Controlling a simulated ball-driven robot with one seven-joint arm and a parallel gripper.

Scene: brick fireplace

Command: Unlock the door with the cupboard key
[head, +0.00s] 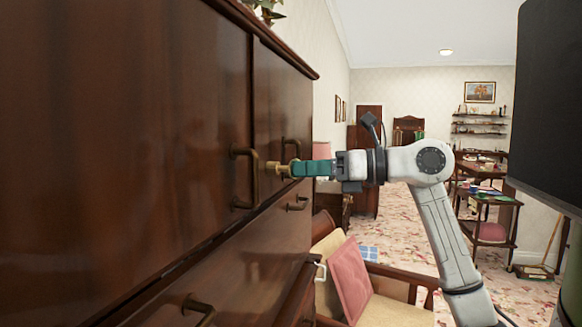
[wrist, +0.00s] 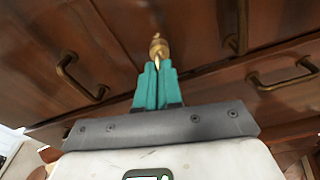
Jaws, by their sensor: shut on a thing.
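The cupboard (head: 120,120) is dark, glossy wood and fills the left of the head view. Its two doors look closed and meet at a vertical seam. My gripper (head: 296,168), with teal fingers, is at the cupboard front just right of the left door's brass handle (head: 244,178). It is shut on the brass cupboard key (head: 277,167), which points at the door front. In the wrist view the key (wrist: 157,46) sticks out from between the teal fingertips (wrist: 154,70) towards the wood. I cannot tell whether its tip is inside a lock; the keyhole is hidden.
The right door's handle (head: 291,152) is close beside my gripper, and drawer handles (head: 297,203) project below. A chair with a pink cushion (head: 349,280) stands below the arm. A dark panel (head: 547,105) is at the upper right. Patterned carpet (head: 398,230) lies open behind the arm.

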